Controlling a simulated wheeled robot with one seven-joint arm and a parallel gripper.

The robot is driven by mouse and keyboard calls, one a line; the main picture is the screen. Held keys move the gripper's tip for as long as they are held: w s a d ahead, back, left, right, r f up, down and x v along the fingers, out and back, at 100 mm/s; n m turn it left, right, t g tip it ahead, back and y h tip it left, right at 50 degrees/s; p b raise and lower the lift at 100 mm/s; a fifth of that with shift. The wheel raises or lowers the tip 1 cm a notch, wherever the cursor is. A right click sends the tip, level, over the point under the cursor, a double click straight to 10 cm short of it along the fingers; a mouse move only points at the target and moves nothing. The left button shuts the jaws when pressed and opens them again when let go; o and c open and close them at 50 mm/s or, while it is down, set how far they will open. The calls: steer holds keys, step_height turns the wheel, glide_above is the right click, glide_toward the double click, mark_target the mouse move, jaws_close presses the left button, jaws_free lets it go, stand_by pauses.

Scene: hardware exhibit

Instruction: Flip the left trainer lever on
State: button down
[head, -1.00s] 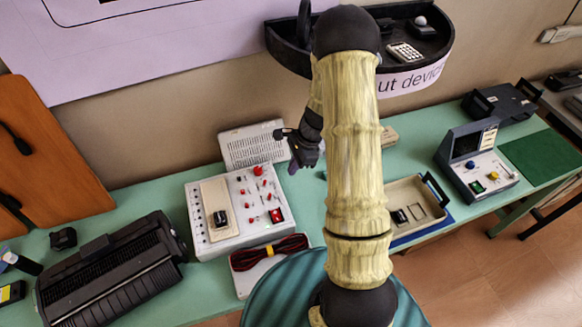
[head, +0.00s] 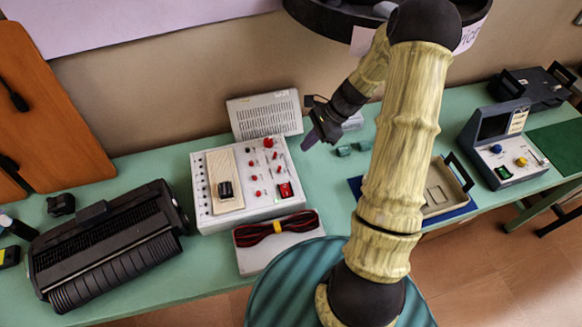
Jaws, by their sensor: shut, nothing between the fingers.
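The trainer (head: 216,222) is a white box on the green table, left of centre in the head view. Its sloped top carries a beige panel with a black knob (head: 225,189), several small red-capped controls (head: 257,193) and a red rocker switch (head: 286,190). Thin levers stand among the red controls, but they are too small to tell which way each one points. My gripper (head: 306,146) is shut and empty. It hangs just right of the trainer's upper right corner in the picture, apart from the controls as far as I can tell.
A white case with red-black cables (head: 277,228) sits in front. A black binding machine (head: 105,245) lies left, a beige tray (head: 440,190) right.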

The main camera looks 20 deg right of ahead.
mark_target(279, 169)
steer(key=shift+s+d+r, duration=0.1)
steer(key=p+x, duration=0.2)
steer(key=x, duration=0.8)
steer(key=shift+d, duration=0.1)
stand_by(0.5)
